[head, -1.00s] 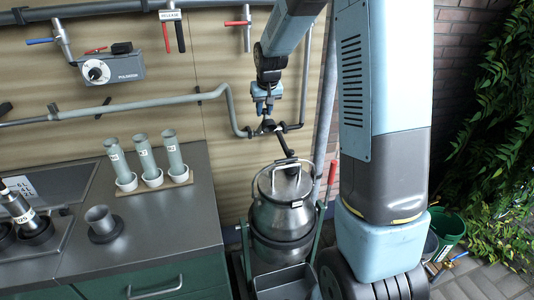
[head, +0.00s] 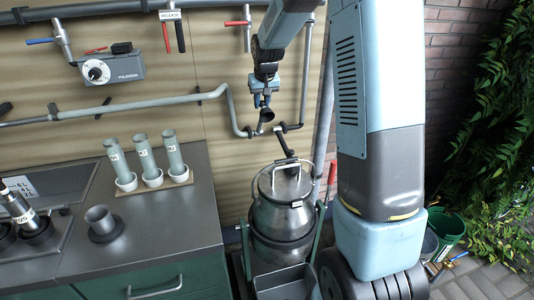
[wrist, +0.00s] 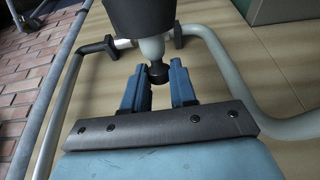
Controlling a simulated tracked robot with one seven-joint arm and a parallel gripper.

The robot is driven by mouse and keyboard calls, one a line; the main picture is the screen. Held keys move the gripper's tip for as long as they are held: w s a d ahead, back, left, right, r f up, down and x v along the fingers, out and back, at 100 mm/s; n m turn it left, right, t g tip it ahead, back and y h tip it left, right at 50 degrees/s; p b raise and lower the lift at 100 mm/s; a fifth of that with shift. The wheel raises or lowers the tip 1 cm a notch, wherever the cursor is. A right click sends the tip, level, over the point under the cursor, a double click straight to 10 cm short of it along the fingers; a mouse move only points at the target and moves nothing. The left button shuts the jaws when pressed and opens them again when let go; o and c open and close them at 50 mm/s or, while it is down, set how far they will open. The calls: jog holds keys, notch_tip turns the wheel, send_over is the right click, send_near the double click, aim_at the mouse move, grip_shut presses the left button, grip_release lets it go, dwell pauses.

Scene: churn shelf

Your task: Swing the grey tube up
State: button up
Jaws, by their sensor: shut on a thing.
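The short pale grey tube (wrist: 152,47) shows in the wrist view between a wide dark end piece (wrist: 140,18) and a small dark knob (wrist: 158,73). My gripper (wrist: 159,88) has its blue fingers on both sides of the knob and is shut on this tube piece. The fingers hide part of the grip, and the tube's joint to the pipework is not clear.
The grey wall pipe (head: 231,105) bends down close to the left of my gripper. A lidded metal churn (head: 283,212) stands below, under a dark spout (head: 284,143). A pale upright pipe (head: 304,85) is close on the right. The counter (head: 195,225) is at the left.

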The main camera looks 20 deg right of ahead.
jog(key=shift+w, duration=0.15)
jog(key=shift+w+r, duration=0.3)
jog(key=shift+w, duration=0.5)
jog(key=o, duration=0.9)
jog(key=shift+w, duration=0.1)
jog(key=shift+r, duration=0.15)
jog(key=shift+v, duration=2.95)
jog(key=shift+r, duration=0.45)
